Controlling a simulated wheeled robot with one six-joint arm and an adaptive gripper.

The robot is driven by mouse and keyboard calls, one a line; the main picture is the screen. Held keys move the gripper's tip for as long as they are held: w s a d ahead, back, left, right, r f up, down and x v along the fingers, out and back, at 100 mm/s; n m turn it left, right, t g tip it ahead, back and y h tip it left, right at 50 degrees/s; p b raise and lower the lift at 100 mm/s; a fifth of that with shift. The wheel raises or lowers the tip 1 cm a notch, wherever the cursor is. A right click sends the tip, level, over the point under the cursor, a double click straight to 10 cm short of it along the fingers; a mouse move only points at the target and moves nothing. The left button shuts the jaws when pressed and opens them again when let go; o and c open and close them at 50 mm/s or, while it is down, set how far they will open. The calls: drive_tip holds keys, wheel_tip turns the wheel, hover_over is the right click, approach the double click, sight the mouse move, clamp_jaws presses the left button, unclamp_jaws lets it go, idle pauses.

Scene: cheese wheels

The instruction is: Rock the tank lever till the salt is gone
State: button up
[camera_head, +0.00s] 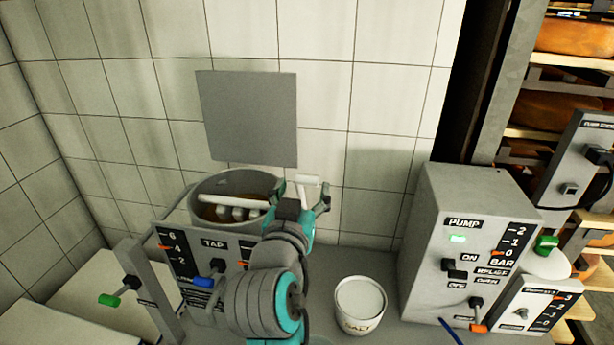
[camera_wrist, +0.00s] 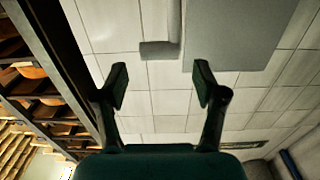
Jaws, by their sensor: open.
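The grey round tank (camera_head: 198,214) stands at centre left with brownish liquid inside. A pale bar with several blunt paddles (camera_head: 232,204) lies across its mouth. At the tank's right rim, a pale lever-like handle (camera_head: 308,180) shows between the fingertips of my gripper (camera_head: 304,190). In the wrist view, my gripper (camera_wrist: 161,80) is open, its fingers wide apart. A grey bar with a block end (camera_wrist: 160,48), likely this handle, lies just beyond the fingertips. I cannot tell whether any finger touches it. Salt in the tank cannot be made out.
A white tub marked salt (camera_head: 360,304) stands on the counter right of my arm. The pump box (camera_head: 470,215) stands farther right, before shelves of cheese wheels (camera_head: 560,110). A tap panel (camera_head: 215,262) with a blue-tipped lever is on the tank's front. A grey plate (camera_head: 248,118) hangs behind.

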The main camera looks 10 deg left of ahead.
sight(307, 179)
drive_tip(key=shift+w+d, duration=0.1)
drive_tip(key=shift+w, duration=2.35)
clamp_jaws()
